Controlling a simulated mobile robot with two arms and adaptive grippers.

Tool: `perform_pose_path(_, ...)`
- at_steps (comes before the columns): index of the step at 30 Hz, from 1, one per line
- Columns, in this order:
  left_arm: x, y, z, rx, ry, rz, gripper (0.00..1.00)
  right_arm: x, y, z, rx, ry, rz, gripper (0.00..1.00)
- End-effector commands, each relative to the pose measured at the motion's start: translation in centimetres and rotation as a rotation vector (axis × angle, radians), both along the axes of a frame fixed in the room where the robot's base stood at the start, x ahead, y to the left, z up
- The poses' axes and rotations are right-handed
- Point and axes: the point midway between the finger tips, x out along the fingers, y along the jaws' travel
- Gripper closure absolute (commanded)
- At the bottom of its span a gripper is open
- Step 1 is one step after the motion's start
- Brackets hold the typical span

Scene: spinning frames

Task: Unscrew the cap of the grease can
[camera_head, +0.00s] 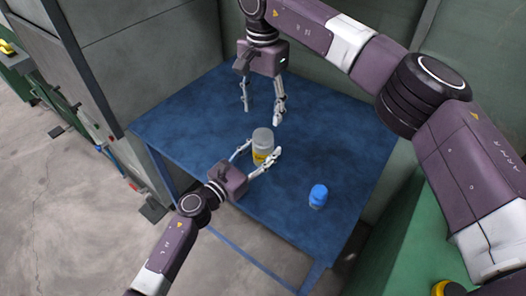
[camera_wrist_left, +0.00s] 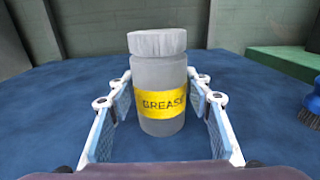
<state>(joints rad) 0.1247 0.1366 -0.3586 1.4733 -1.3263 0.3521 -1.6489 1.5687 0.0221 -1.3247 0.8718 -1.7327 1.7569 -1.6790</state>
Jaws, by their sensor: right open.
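The grease can (camera_head: 262,152) stands upright on the blue table, with a grey body and a yellow label. Its grey cap (camera_head: 262,135) is on top; in the left wrist view the cap (camera_wrist_left: 157,42) sits on the can (camera_wrist_left: 160,78). My left gripper (camera_head: 264,156) is low at the can, with one finger on each side. The fingertips are very close to the can's sides; whether they press on it is unclear. My right gripper (camera_head: 261,113) is open and empty, pointing down behind and above the can, with its fingers apart.
A blue brush (camera_head: 318,195) stands on the table (camera_head: 180,120) to the right of the can; it also shows at the right edge of the left wrist view (camera_wrist_left: 311,108). The table's left part is clear. Grey walls close off the back.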

Motion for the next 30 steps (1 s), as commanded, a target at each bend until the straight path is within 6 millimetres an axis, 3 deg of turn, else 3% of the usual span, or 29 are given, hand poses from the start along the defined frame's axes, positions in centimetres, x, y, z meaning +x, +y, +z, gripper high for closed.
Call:
perform_pose_path(1, -0.01, 0.02, -0.01, 0.000, 0.000, 0.000, 0.62, -0.01, 0.01, -0.01, 0.000, 0.000, 0.000, 0.46)
perform_pose_path(12, -0.02, 0.04, -0.02, 0.000, 0.000, 0.000, 1.00, 0.00, 0.00, -0.01, 0.000, 0.000, 0.000, 0.46)
perform_pose_path(20, -0.01, 0.05, -0.03, 0.000, 0.000, 0.000, 1.00, 0.00, 0.00, 0.00, 0.000, 0.000, -0.119, 0.46)
perform_pose_path(30, -0.01, 0.05, -0.03, 0.001, 0.001, 0.000, 1.00, 0.00, 0.00, 0.00, 0.000, 0.000, -0.731, 0.46)
